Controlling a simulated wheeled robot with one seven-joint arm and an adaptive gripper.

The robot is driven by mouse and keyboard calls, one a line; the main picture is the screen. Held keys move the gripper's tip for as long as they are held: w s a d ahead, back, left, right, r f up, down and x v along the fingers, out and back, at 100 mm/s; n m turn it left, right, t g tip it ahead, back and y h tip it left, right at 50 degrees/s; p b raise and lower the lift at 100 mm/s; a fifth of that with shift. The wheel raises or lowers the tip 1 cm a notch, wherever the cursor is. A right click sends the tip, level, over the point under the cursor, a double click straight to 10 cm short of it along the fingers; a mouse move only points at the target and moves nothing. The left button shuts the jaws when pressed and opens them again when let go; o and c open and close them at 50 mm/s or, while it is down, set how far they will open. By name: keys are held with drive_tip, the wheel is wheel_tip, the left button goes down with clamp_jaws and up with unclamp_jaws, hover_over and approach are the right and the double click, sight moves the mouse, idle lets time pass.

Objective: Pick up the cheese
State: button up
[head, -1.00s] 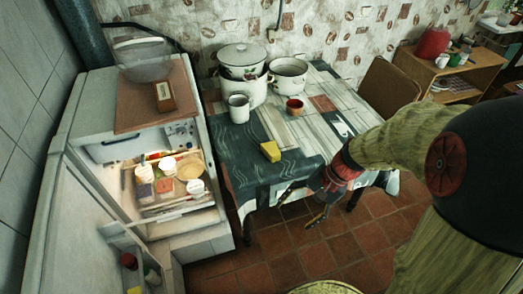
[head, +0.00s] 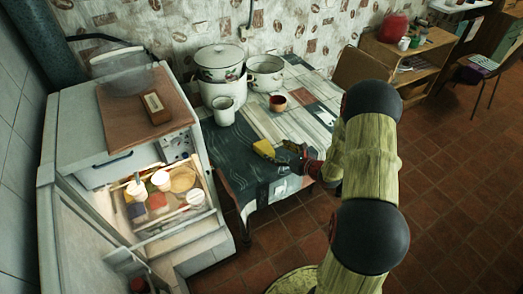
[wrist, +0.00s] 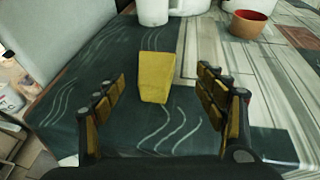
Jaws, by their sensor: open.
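The cheese (wrist: 156,76) is a yellow wedge-like block lying on the dark, wavy-patterned part of the table top. It also shows in the head view (head: 263,149), partly covered by a finger there. My gripper (wrist: 160,95) is open, with one finger to the left and one to the right of the cheese. The cheese lies ahead of and partly between the fingertips, with a gap on each side. In the head view my gripper (head: 281,153) reaches over the table's front edge from the right.
A white mug (head: 224,111), a red-brown cup (head: 278,102) and enamel pots (head: 265,73) stand behind the cheese. An open fridge (head: 112,126) with food inside is at the left. The table around the cheese is clear.

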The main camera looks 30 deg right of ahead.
sight(267, 147)
drive_tip(key=b+x, duration=0.3)
drive_tip(key=x, duration=0.4)
drive_tip(key=shift+w+a+f, duration=0.2)
drive_tip(key=shift+a+f, duration=0.05)
drive_tip(key=shift+f, duration=0.05)
drive_tip(key=shift+r, duration=0.1)
drive_tip(key=c, duration=0.4)
drive_tip(key=c, duration=1)
